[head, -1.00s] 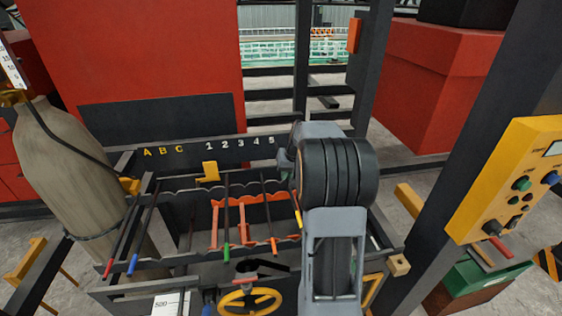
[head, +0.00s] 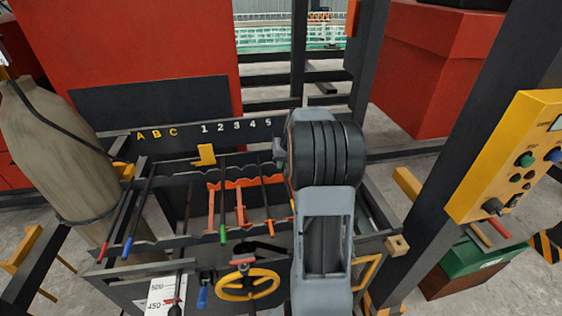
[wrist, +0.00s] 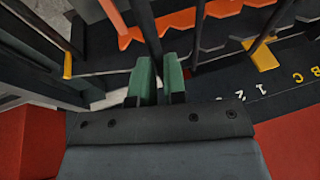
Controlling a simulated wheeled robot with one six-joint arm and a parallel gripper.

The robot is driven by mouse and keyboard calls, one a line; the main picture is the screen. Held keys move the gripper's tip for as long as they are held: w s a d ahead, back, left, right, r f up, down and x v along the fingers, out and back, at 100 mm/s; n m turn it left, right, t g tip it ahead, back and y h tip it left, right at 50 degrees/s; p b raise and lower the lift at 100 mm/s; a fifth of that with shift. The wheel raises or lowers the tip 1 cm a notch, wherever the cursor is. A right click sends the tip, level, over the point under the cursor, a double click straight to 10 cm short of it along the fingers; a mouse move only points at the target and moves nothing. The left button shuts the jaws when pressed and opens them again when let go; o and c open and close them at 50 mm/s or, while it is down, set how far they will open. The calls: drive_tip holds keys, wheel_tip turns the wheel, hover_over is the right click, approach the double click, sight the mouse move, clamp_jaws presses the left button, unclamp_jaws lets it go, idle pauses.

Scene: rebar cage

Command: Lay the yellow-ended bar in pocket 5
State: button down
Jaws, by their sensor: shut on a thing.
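My gripper (wrist: 156,82) is shut on a dark bar (wrist: 147,30), which runs away between its green fingers in the wrist view. In the head view my arm hides most of this bar. A small yellow end (head: 292,207) shows just left of my arm, fitting the held bar. The pocket row carries the numbers 1 to 5; the number 5 (head: 268,122) is just left of my wrist. The orange-ended bar (head: 271,226) and green-ended bar (head: 223,234) lie left of it. Whether the held bar touches its pocket is hidden.
The red-ended bar (head: 105,249) and blue-ended bar (head: 128,246) lie at the left, under letters A to C. A yellow bracket (head: 205,155) stands behind the rack. A yellow handwheel (head: 249,284) is at the front. A dark post with a yellow control panel (head: 512,160) stands right.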

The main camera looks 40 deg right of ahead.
wheel_tip(320, 180, down, 7)
drive_tip(key=b, duration=0.4)
drive_tip(key=shift+r, duration=0.2)
idle(0.4)
drive_tip(key=c, duration=1.1)
unclamp_jaws()
drive_tip(key=b+v, duration=0.1)
drive_tip(key=v, duration=1.2)
drive_tip(key=shift+s+r, duration=0.2)
drive_tip(key=shift+r, duration=0.15)
